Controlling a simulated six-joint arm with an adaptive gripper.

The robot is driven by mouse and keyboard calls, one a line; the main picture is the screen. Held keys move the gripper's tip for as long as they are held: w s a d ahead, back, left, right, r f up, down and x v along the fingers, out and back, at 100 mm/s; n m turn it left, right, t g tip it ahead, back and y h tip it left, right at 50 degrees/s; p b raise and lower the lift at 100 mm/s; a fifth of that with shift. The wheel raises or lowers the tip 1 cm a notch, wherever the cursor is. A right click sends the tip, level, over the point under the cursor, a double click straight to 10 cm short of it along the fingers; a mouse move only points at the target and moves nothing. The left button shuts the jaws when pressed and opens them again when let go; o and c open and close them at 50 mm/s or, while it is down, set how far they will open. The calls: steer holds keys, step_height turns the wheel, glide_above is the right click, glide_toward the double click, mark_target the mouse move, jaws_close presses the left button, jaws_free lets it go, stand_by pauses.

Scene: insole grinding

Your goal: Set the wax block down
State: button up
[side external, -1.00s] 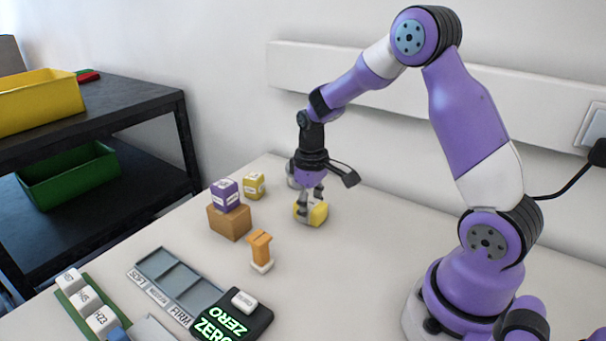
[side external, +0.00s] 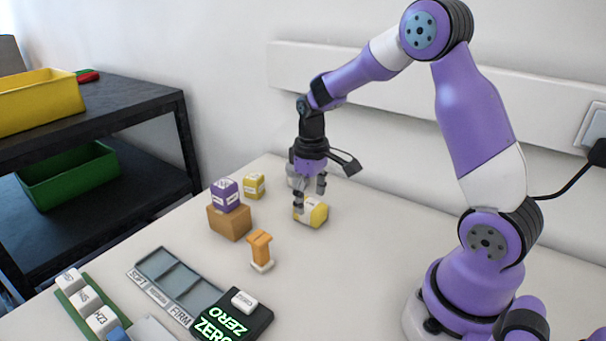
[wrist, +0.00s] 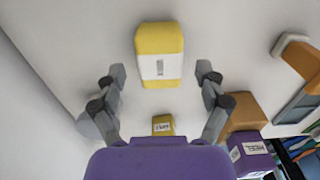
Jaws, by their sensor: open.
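A yellow block with a white label band, which I take as the wax block (side external: 312,212), rests on the white table. My gripper (side external: 310,198) is just above it, pointing down, with its fingers spread and nothing held. In the wrist view the yellow block (wrist: 159,42) lies in line with the gap between the open fingers (wrist: 160,75), clear of both. Its label faces the camera there, but the print is too small to read.
A smaller yellow block (side external: 254,186) stands nearby. A purple block (side external: 225,192) sits on a brown block (side external: 230,222). An orange stand (side external: 261,250), a grey tray (side external: 192,297) and a scale reading ZERO (side external: 260,318) are nearer the camera. The table right of the block is clear.

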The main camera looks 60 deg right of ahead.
mark_target(311, 207)
step_height(311, 207, up, 11)
steer(key=s+a+r+t, duration=0.3)
steer(key=s+a+t, duration=0.2)
steer(key=s+a, duration=0.5)
steer(key=shift+s+t, duration=0.3)
steer(key=shift+s, duration=0.55)
